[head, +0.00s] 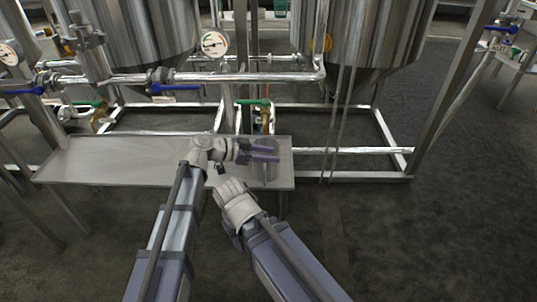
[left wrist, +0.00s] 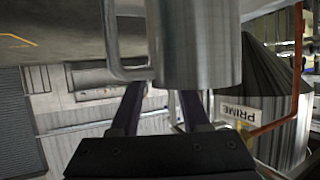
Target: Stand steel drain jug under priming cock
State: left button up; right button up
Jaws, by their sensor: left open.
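The steel drain jug (head: 266,173) stands on the steel bench (head: 110,165) near its right end. In the left wrist view the jug (left wrist: 197,45) is large, with its looped handle (left wrist: 113,40) on the left. My left gripper (head: 268,151) is open at the jug, fingers pointing right and overlapping it. In the wrist view both fingers (left wrist: 160,105) reach the jug's lower edge; I cannot tell whether they touch it. A green-handled cock (head: 254,102) is just behind the bench; a PRIME label (left wrist: 238,117) shows in the wrist view. My right gripper is not visible.
Steel tanks (head: 365,40) stand behind, with a horizontal pipe (head: 230,77), a gauge (head: 214,43) and blue-handled valves (head: 175,88). A copper-coloured pipe (left wrist: 294,70) runs near the label. My right forearm is close to the bench front. Floor at right is clear.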

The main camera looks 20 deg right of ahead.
pick_arm(q)
jog(key=p+v, duration=0.4)
jog(key=v, duration=0.8)
jog(key=shift+r+p, duration=0.15)
jog(key=shift+p, duration=0.25)
